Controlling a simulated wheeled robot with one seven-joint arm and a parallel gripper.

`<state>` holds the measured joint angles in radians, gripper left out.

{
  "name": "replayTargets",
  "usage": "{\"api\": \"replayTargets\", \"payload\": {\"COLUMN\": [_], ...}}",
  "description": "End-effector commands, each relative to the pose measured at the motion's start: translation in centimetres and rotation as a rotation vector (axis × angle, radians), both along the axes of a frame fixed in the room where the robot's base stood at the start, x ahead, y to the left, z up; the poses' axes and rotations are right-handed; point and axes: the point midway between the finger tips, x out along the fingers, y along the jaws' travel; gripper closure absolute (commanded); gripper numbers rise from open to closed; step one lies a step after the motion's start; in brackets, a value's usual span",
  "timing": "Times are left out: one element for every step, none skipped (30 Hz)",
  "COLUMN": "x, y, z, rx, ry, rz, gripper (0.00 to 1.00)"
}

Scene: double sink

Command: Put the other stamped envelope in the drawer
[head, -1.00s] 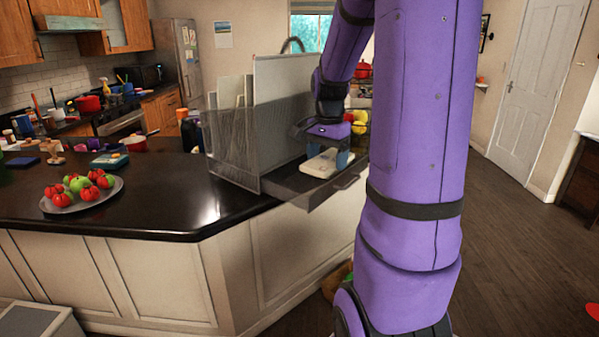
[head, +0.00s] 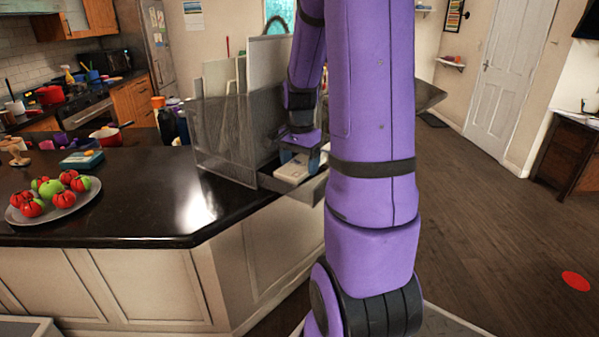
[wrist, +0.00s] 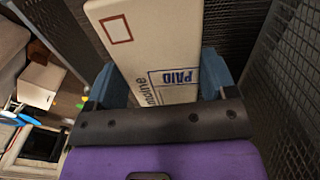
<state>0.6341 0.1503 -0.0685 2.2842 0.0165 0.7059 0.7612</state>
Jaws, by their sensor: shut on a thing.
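My gripper (head: 303,150) is shut on a white stamped envelope (head: 292,174). In the wrist view the envelope (wrist: 165,45) shows a blue "PAID" stamp and a red-brown square, with the blue fingers of my gripper (wrist: 160,82) on both sides. The dark drawer (head: 314,189) is pulled out from the foot of the grey mesh organizer (head: 222,140). The envelope is at or just over the open drawer; I cannot tell whether it touches the bottom. My arm hides the drawer's right side, and no other envelope is clear to see.
Upright white boards (head: 266,75) stand in the organizer, close beside my gripper. Mesh walls (wrist: 290,90) rise near it in the wrist view. A plate of fruit (head: 20,213) is on the left of the black counter (head: 140,205), with bare counter between.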

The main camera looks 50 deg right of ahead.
Motion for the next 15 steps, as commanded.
{"api": "replayTargets", "payload": {"x": [-0.1, 0.0, 0.0, 0.0, 0.0, 0.0, 0.0, 0.0, 0.0, 0.0, 0.0, 0.0, 0.0, 0.0, 0.0], "y": [0.0, 0.0, 0.0, 0.0, 0.0, 0.0, 0.0, 0.0, 0.0, 0.0, 0.0, 0.0, 0.0, 0.0, 0.0], "z": [-0.8, -1.3, -1.8, -2.2, -2.5, -2.8, -2.9, -3.0, -3.1, -3.1, -3.1, -3.1, -3.1, -3.1, -3.1], "rx": [0.004, 0.003, 0.003, 0.003, 0.003, 0.003, 0.002, 0.001, 0.001, 0.0, 0.0, 0.0, 0.0, 0.0, 0.0], "ry": [0.004, 0.003, 0.003, 0.003, 0.003, 0.003, 0.002, 0.001, 0.001, 0.0, 0.0, 0.0, 0.0, 0.0, 0.0], "rz": [0.0, 0.0, 0.0, 0.0, 0.0, 0.0, 0.0, 0.0, 0.0, 0.0, 0.0, 0.0, 0.0, 0.0, 0.0], "gripper": [0.45, 0.45, 0.45, 0.45, 0.45, 0.45, 0.45, 0.45, 0.45, 0.45, 0.45, 0.45, 0.45, 0.45, 0.45]}}
